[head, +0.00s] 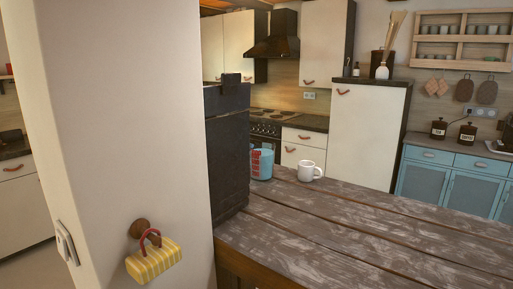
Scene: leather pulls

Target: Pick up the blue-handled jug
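A light-blue jug-like vessel (263,164) with red markings stands upright on the wooden table (340,215), near its far left corner. Its left part is hidden behind a tall dark wooden piece, and I cannot make out its handle clearly. Neither of my grippers shows in the head view.
A white mug (310,171) stands just right of the jug. The tall dark wooden piece (228,150) stands at the table's left end, beside a pale wall (120,110) with a yellow striped cloth item (153,262) hanging on it. The table's right part is clear. Blue cabinets (440,180) stand beyond.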

